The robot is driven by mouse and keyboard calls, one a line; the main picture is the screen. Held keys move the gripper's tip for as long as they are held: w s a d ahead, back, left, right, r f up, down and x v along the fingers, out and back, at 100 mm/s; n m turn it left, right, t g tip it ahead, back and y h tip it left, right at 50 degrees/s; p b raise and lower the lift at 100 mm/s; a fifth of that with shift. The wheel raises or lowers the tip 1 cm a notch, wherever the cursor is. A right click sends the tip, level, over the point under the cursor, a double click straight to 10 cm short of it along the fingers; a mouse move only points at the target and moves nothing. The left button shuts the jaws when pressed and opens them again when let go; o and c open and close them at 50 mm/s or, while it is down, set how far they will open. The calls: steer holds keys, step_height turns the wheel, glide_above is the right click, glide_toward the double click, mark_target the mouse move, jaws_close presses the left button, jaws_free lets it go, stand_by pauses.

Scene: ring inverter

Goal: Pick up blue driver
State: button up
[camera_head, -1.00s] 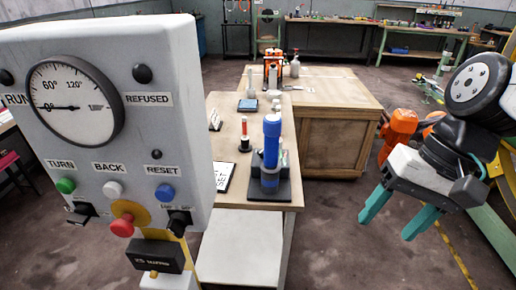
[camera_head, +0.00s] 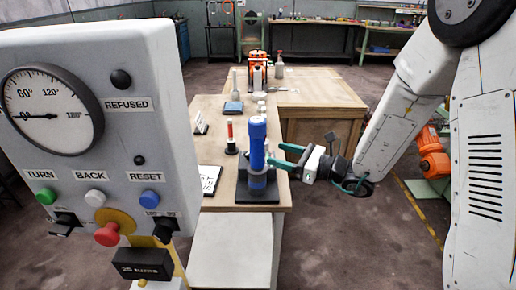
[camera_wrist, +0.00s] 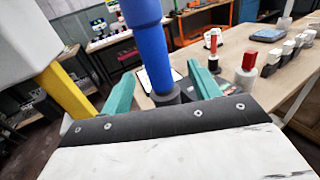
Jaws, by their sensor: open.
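The blue driver (camera_head: 257,143) stands upright in a dark holder (camera_head: 250,190) at the near right corner of the wooden bench. My gripper (camera_head: 283,157) has come in from the right, level with the driver's body, its teal fingers open. In the wrist view the blue driver (camera_wrist: 150,50) rises between and beyond the two teal fingers (camera_wrist: 160,92). The fingers are spread to either side of it. Whether either finger touches it cannot be told.
A grey control panel (camera_head: 150,85) with a dial and buttons stands close on the left. A red-topped post (camera_head: 230,137) and a dark blue tray (camera_head: 233,107) are farther back on the bench. Open floor (camera_head: 340,230) lies right of the bench.

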mark_target(258, 148)
steer(key=x, duration=0.6)
steer(key=shift+s+a+r, duration=0.15)
steer(key=shift+s+a, duration=0.1)
steer(key=shift+a, duration=0.25)
steer(key=shift+w+a, duration=0.3)
steer(key=shift+a, duration=0.1)
steer(key=c, duration=1.2)
